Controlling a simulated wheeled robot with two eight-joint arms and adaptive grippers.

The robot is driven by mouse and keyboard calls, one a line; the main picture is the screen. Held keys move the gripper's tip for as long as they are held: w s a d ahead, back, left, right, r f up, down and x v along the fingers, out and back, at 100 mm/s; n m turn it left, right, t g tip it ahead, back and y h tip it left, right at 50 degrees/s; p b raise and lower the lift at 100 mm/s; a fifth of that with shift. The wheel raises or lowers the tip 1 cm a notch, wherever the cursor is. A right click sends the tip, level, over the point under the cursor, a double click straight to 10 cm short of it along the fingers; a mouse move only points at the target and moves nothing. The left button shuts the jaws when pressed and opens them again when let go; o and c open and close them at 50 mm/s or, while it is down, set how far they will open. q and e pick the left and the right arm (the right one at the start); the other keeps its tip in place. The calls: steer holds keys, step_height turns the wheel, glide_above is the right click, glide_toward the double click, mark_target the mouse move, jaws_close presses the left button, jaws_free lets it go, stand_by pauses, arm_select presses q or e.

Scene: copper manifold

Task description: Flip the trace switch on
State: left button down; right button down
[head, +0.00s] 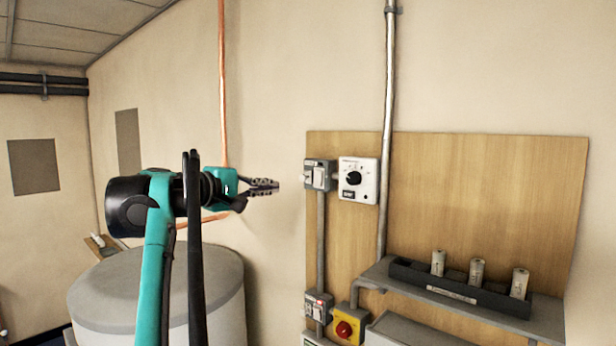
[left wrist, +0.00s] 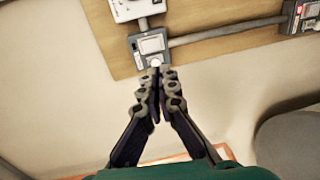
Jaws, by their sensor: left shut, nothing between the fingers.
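A grey switch box (head: 316,175) is mounted at the upper left of the wooden board, left of a white dial box (head: 358,180). Its label is too small to read, so I cannot confirm it is the trace switch. The switch box also shows in the left wrist view (left wrist: 150,44), with a small pale knob (left wrist: 155,62) on its near side. My left gripper (head: 277,186) is shut and empty, left of the switch box. In the left wrist view its fingertips (left wrist: 159,72) point at the knob; contact cannot be told. My right gripper is not in view.
A second grey switch box (head: 318,306) and a yellow box with a red knob (head: 349,325) sit lower on the board (head: 480,190). A shelf (head: 550,317) holds a black rack with several pale cylinders. A large pale tank (head: 100,290) stands below my left arm.

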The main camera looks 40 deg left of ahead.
mark_target(316, 185)
arm_select(q)
steer(key=shift+w, duration=0.1)
steer(key=w+p, duration=0.1)
steer(key=w, duration=0.3)
steer(key=w+f+p, duration=0.1)
steer(key=w, duration=0.3)
steer(key=w+d+p, duration=0.1)
steer(key=w, duration=0.4)
steer(key=shift+d+f, duration=0.1)
steer(key=shift+f, duration=0.2)
steer(key=shift+w+f, duration=0.15)
steer(key=shift+w, duration=0.25)
steer(key=shift+w+f+t+b, duration=0.2)
steer(key=shift+t+b, duration=0.1)
steer(key=shift+w+d, duration=0.1)
steer(key=shift+r, duration=0.1)
